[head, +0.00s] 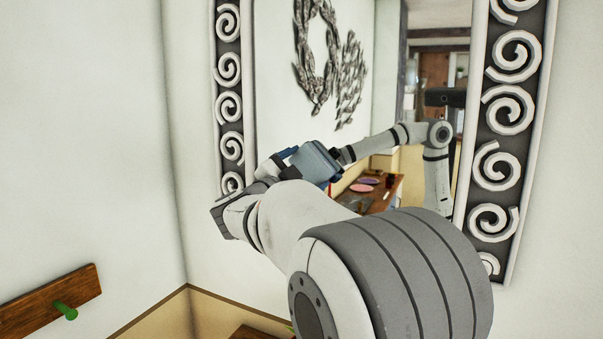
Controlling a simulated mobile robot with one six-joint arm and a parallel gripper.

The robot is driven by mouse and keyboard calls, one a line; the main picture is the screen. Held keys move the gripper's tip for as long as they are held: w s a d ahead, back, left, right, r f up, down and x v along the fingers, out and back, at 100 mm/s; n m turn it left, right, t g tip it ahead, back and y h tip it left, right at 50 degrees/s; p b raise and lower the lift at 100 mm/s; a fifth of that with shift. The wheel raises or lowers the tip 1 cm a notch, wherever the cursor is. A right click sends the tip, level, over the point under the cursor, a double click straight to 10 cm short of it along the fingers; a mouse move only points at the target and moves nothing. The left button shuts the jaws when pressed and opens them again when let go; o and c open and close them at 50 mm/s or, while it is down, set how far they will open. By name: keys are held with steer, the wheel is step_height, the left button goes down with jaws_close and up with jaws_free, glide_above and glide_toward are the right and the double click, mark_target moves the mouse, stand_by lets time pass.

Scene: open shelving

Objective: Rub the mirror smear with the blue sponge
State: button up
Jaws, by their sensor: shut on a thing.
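The mirror (343,148) hangs on the wall in a dark frame with white spirals. My arm reaches across its lower part, hiding much of the lower glass. My gripper (284,158) is beyond the forearm, close to the glass, small and partly hidden. It is shut on the blue sponge (318,163), which shows as a blue-grey block at the glass. The sponge and its reflection overlap, so I cannot tell whether it touches the mirror. I cannot make out the smear; it may be hidden behind the arm or sponge.
A wooden rail with a green peg (64,311) is on the left wall. A wall corner stands left of the mirror. The glass reflects my arm, a wall decoration, and a wooden surface with a pink item. The upper glass is clear.

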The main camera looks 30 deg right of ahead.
steer(key=shift+s+d+b, duration=0.55)
steer(key=shift+s+d, duration=0.55)
steer(key=shift+s, duration=0.3)
steer(key=shift+s+d+b, duration=0.55)
steer(key=shift+s+d, duration=0.6)
steer(key=shift+s, duration=0.25)
steer(key=shift+s+d+b, duration=0.55)
steer(key=shift+s+d, duration=0.55)
steer(key=shift+s, duration=0.3)
steer(key=shift+a, duration=0.1)
steer(key=shift+s+a, duration=0.9)
steer(key=shift+a, duration=0.2)
steer(key=shift+s+a, duration=0.9)
steer(key=shift+a, duration=0.15)
steer(key=shift+a, duration=0.1)
steer(key=shift+s+a, duration=0.95)
steer(key=shift+a, duration=0.15)
